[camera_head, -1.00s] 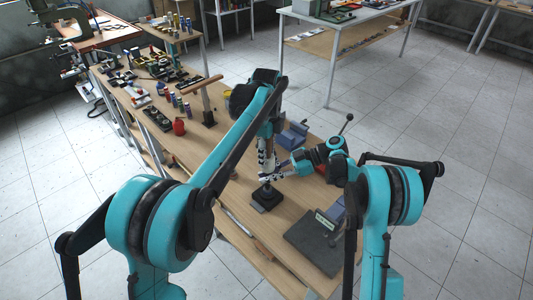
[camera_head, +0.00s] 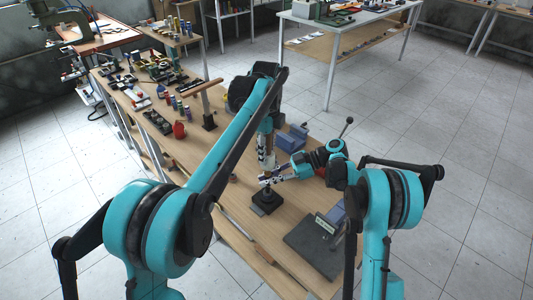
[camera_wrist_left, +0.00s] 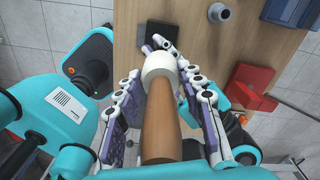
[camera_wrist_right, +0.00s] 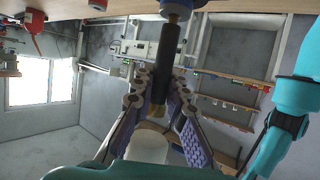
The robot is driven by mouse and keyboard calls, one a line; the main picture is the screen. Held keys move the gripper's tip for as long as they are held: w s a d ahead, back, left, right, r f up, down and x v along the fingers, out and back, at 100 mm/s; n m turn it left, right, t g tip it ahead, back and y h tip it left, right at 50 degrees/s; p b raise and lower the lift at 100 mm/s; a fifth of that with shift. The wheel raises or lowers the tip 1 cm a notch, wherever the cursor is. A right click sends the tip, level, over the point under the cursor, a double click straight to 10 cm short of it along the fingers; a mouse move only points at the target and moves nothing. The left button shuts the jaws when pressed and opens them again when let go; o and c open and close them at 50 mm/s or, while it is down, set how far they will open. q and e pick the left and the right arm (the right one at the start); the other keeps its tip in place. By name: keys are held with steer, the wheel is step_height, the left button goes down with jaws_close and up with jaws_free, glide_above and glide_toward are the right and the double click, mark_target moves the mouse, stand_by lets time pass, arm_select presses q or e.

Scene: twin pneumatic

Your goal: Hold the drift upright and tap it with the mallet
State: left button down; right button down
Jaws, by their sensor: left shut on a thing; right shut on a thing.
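My left gripper (camera_head: 263,157) is shut on the mallet, whose wooden body and white end face (camera_wrist_left: 158,67) fill the middle of the left wrist view. The mallet is pointed down toward the table above a black base block (camera_head: 266,200). My right gripper (camera_head: 268,180) is shut on the drift (camera_wrist_right: 162,75), a dark rod with a brass-coloured end. The drift stands about upright over the base. In the right wrist view, which looks upside down, the white mallet face (camera_wrist_right: 148,147) is close beyond the brass end; contact cannot be told. The mallet hides the drift in the left wrist view.
A blue block-like fixture (camera_head: 291,138) stands behind the grippers. A dark mat (camera_head: 315,245) lies at the near end of the bench.

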arm_select(q)
steer(key=shift+f, duration=0.1)
steer(key=shift+f, duration=0.95)
steer(key=shift+f, duration=0.45)
steer(key=shift+r, duration=0.1)
stand_by(0.3)
steer(key=shift+r, duration=1.4)
steer(key=shift+r, duration=2)
arm_select(e)
steer(key=c, duration=1.4)
jaws_free()
steer(key=shift+c, duration=0.2)
